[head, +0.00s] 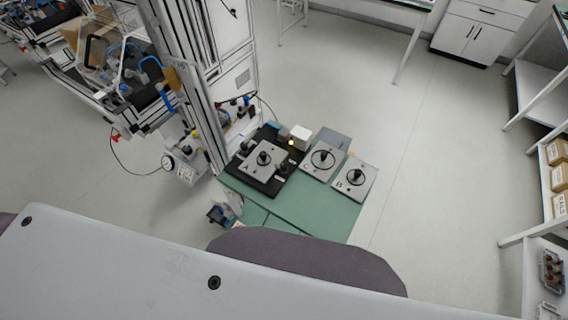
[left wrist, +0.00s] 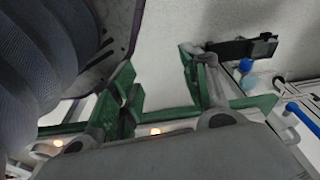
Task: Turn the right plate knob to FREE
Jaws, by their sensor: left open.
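In the head view the right plate (head: 364,189) is a light grey square plate at the right end of a green-topped bench. Its dark round knob (head: 355,176) stands near its middle. The plate lettering is too small to read surely, and I cannot tell the knob's setting. My left gripper (left wrist: 157,88) shows only in the left wrist view, open, with its fingers spread and nothing visible between them. No plate or knob shows clearly in that view. My right gripper is not in view.
The middle plate (head: 312,172) and the left plate (head: 249,167), on a black base, also carry dark knobs. A white box (head: 301,134) stands behind them. The green bench top (head: 310,212) is clear in front. A metal frame column rises at the left.

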